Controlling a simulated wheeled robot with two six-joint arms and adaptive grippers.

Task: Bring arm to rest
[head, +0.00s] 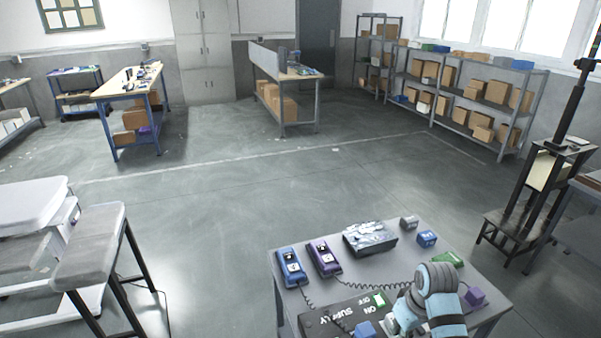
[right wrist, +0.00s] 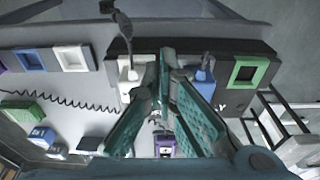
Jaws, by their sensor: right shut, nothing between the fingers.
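My right arm (head: 435,300) reaches over the grey table (head: 385,278) from the bottom right in the head view; its fingers are not clear there. In the right wrist view my right gripper (right wrist: 166,62) is shut, with its fingertips together and nothing held. The tips are over the dark supply box (right wrist: 222,98), between a white plug (right wrist: 132,75) and a blue plug (right wrist: 204,78). I cannot tell whether they touch the box. My left gripper is not in view.
A blue handset (head: 290,268), a purple handset (head: 324,257) and a grey tray (head: 370,238) are on the table. The supply box (head: 312,322) is at its near edge, with coiled cords close by. A purple block (head: 475,297) lies right of my arm. Open floor lies beyond.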

